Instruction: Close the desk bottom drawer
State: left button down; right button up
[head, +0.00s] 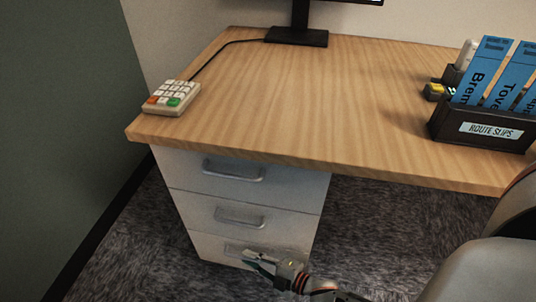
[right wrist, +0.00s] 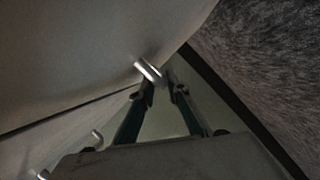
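The desk's bottom drawer (head: 213,248) is the lowest of three pale grey drawer fronts under the desktop. Its bar handle is partly hidden by my right gripper (head: 262,261), which is low in front of it. I cannot tell from the head view whether this drawer stands slightly out. In the right wrist view, a metal handle (right wrist: 148,70) shows just beyond the fingertips of the right gripper (right wrist: 160,88). The two fingers are apart with nothing between them; whether one touches the handle or drawer front is unclear. My left gripper is not in view.
The middle drawer (head: 200,212) and top drawer (head: 190,170) look flush. The wooden desktop (head: 270,95) overhangs them and carries a keypad (head: 172,98) and a route slips holder (head: 485,132). A dark green wall (head: 65,120) is at the left; carpet (head: 380,235) is open to the right.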

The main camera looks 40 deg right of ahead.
jog(key=v, duration=0.9)
